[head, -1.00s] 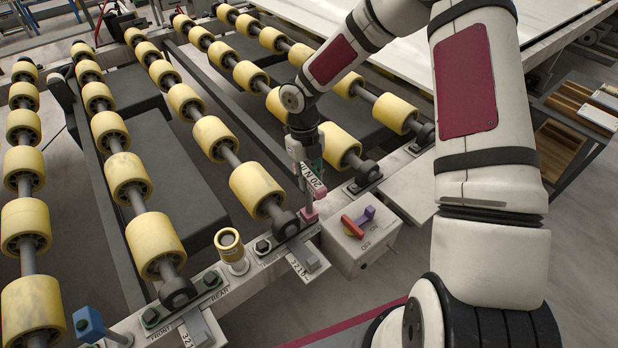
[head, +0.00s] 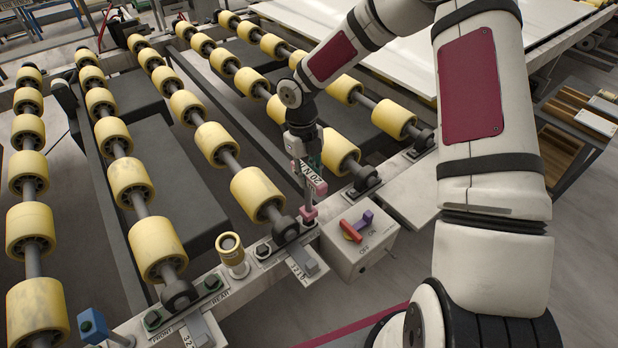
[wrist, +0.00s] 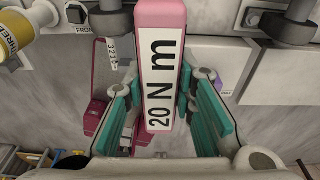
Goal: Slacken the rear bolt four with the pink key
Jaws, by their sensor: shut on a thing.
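My gripper (head: 306,168) is shut on the pink key (head: 318,186), which has a white label reading "20 N m". In the wrist view the key (wrist: 163,50) stands between the teal finger pads of my gripper (wrist: 160,115). The key's pink lower end (head: 308,214) is at the right-hand bolt of a roller bearing mount (head: 285,228). A small dark part shows just under it; I cannot tell whether the key sits on the bolt. The mount's left bolt (head: 263,250) is uncovered. The bolt's number is not readable.
A yellow-capped post (head: 231,252) is to the left. Another mount (head: 180,293) has FRONT and REAR labels. A blue block (head: 91,325) is at the lower left. Yellow rollers fill the back.

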